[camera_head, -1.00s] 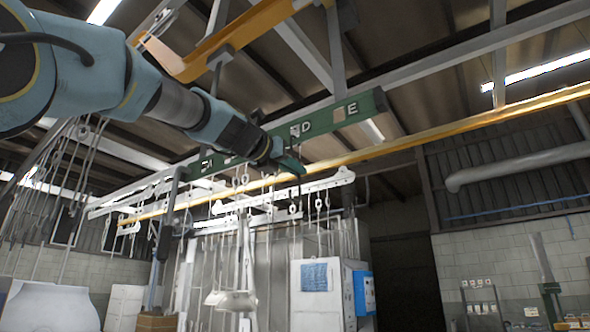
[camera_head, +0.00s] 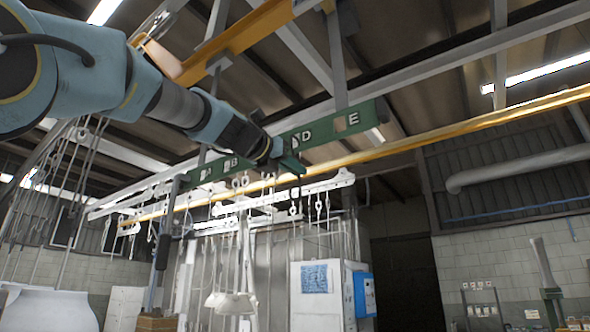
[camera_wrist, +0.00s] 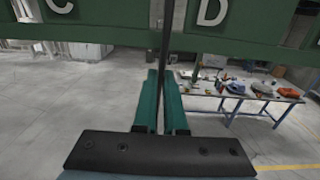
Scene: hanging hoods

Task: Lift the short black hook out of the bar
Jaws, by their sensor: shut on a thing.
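The green bar (camera_head: 328,129) with white letters hangs overhead in the head view and slopes up to the right. It crosses the top of the wrist view (camera_wrist: 125,27), with C and D showing. My gripper (camera_head: 291,165) is beside the bar near D. In the wrist view, its two teal fingers (camera_wrist: 164,76) are shut on a thin black hook stem (camera_wrist: 166,35). The stem stands upright between C and D, close to the bar. The hook's ends are out of the wrist view, so I cannot tell whether it still sits in the bar.
A long yellow rail (camera_head: 440,138) runs behind the bar. White hanging frames (camera_head: 315,186) with several hooks hang below it. In the wrist view a blue-legged table (camera_wrist: 240,92) with items stands far below, on open floor.

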